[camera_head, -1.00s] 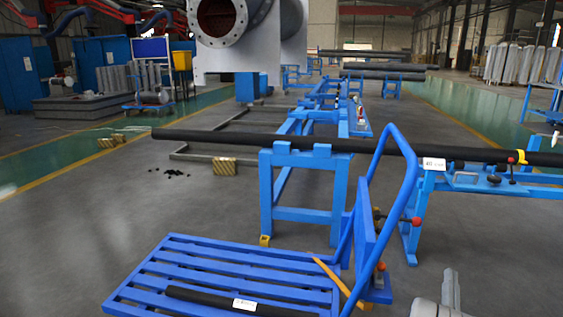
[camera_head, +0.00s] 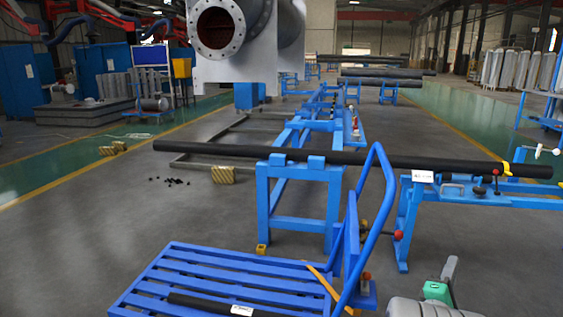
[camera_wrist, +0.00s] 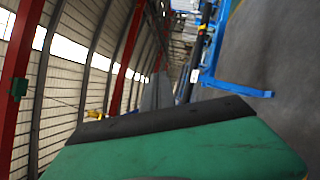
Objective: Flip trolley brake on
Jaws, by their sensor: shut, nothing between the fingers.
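The blue trolley has a slatted deck (camera_head: 225,268) at bottom centre of the head view and a tall bent push handle (camera_head: 388,190) at its right. A yellow-orange lever (camera_head: 319,275) slants at the deck's right end. Near it a red knob (camera_head: 367,276) shows on the handle-side frame. I cannot tell for certain which part is the brake. My gripper (camera_head: 451,264) is at bottom right, right of the trolley and apart from it, with a green body behind grey fingers.
A long black pipe (camera_head: 230,150) lies across a blue stand (camera_head: 297,215) behind the trolley. A blue bench (camera_head: 440,190) with clamps and another red knob (camera_head: 398,235) stands at right. A black bar (camera_head: 205,303) lies on the deck. Grey floor is open at left.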

